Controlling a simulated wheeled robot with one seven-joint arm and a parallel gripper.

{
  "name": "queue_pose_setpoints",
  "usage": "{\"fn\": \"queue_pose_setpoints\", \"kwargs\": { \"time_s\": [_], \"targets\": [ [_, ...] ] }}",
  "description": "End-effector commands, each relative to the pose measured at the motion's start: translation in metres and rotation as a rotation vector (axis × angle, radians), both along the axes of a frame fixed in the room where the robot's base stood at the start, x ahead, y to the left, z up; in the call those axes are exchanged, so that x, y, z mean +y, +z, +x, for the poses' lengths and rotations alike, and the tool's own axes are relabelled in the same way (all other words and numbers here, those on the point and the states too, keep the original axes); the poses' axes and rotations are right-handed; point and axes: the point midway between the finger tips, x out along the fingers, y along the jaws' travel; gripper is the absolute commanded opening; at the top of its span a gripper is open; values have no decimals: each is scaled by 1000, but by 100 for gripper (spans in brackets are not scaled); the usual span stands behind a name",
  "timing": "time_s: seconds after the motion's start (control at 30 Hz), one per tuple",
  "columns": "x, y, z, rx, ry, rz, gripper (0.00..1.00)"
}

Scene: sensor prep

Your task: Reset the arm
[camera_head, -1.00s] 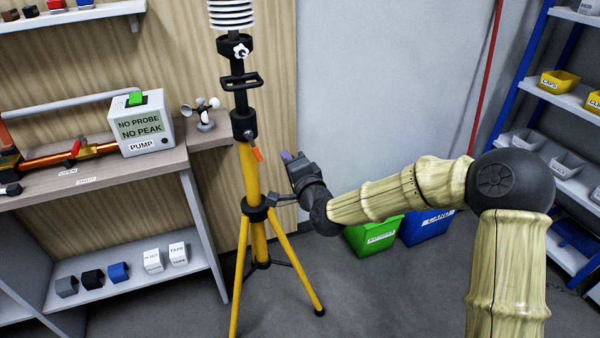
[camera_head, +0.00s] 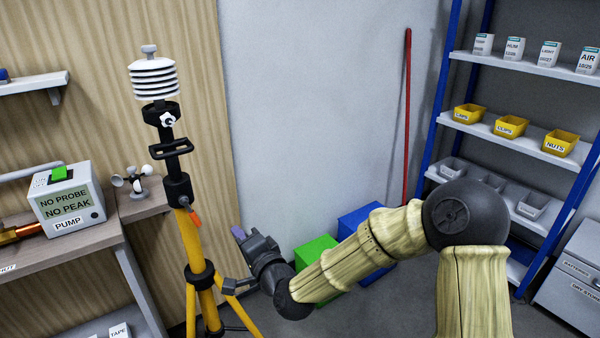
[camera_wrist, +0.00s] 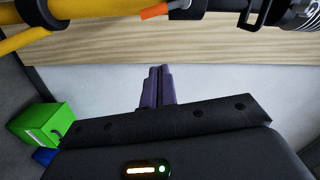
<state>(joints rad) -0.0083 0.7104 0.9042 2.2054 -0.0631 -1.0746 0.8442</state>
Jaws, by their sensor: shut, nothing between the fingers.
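My gripper (camera_head: 238,233) is at the end of my bent arm, just right of the yellow tripod (camera_head: 192,248) in the head view. Its purple fingers are together and hold nothing; they show in the wrist view (camera_wrist: 157,87) pointing at the wood panel and pale wall. The tripod carries a black mast (camera_head: 176,160) and a white ringed sensor shield (camera_head: 153,79). In the wrist view the tripod (camera_wrist: 85,12) crosses the top, apart from the fingertips. In the head view, I cannot tell how much gap there is between my gripper and the tripod legs.
A bench at left holds the pump box (camera_head: 67,204) and a cup anemometer (camera_head: 133,182). A green bin (camera_head: 317,251) and blue bin (camera_head: 366,222) stand behind my arm. Shelves at right hold yellow trays (camera_head: 510,126). A red pole (camera_head: 407,115) leans on the wall.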

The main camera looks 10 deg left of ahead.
Motion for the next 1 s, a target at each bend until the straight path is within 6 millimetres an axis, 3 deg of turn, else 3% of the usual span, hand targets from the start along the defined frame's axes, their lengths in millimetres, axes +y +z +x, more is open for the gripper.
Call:
{"fn": "queue_pose_setpoints", "kwargs": {
  "time_s": [0.17,0.27,0.47,0.7,0.8,1.0],
  "targets": [
    [-18,-19,3,-17,4,-153,0],
    [-45,-42,4,-27,13,-349,0],
    [-140,-85,2,9,30,-799,0],
    [-272,-105,-34,179,74,-1206,0],
    [-315,-106,-59,268,104,-1303,0],
    [-373,-103,-107,418,169,-1397,0]
  ]
}}
